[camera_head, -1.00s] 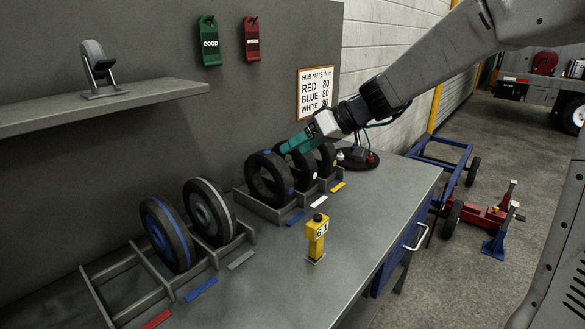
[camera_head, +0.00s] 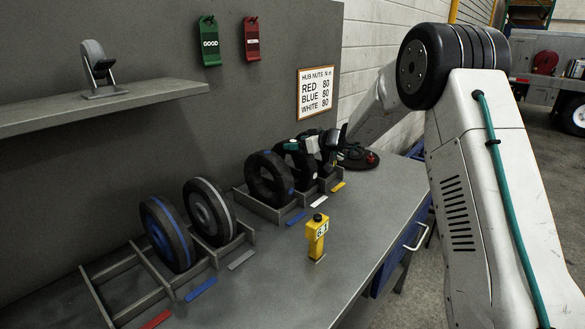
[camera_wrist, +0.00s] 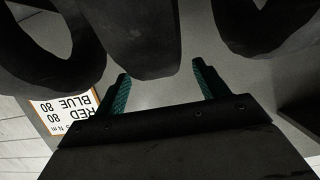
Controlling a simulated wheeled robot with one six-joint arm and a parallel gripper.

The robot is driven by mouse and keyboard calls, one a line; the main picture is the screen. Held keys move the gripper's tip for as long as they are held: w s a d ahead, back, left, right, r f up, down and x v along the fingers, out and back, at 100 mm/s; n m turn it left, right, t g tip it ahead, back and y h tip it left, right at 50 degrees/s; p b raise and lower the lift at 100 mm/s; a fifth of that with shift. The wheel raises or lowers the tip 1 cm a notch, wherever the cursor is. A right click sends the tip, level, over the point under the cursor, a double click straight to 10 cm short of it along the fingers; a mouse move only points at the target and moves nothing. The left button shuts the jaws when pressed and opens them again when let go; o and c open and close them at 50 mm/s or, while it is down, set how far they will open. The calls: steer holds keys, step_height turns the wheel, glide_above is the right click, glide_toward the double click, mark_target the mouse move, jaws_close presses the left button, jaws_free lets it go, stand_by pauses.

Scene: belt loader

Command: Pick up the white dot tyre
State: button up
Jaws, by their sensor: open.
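The white dot tyre (camera_head: 299,175) is a black tyre standing upright in the middle slot of the right rack, behind the white strip. My gripper and wrist partly hide it in the head view. In the wrist view a black tyre (camera_wrist: 140,45) stands between the lines of my two green fingers. My gripper (camera_wrist: 161,72) is open and empty, its tips close to the tyre's edge; I cannot tell whether they touch. In the head view my gripper (camera_head: 293,145) is at the top of the middle tyre.
A blue dot tyre (camera_head: 265,180) stands just left, and another tyre shows at the wrist view's right (camera_wrist: 275,30). Two tyres with blue (camera_head: 166,235) and grey (camera_head: 209,212) bands stand in the left rack.

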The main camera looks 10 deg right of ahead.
mark_target(293, 141)
steer(key=x, duration=0.3)
steer(key=shift+w, duration=0.1)
jaws_close()
steer(key=shift+r, duration=0.15)
steer(key=shift+d+r, duration=0.1)
steer(key=shift+r, duration=0.4)
steer(key=shift+s+r, duration=0.15)
steer(key=shift+r, duration=1.3)
steer(key=shift+s+r, duration=0.1)
steer(key=shift+r, duration=1.4)
steer(key=s+d, duration=1.1)
steer(key=s, duration=0.4)
steer(key=shift+s+d, duration=0.25)
steer(key=shift+s, duration=0.1)
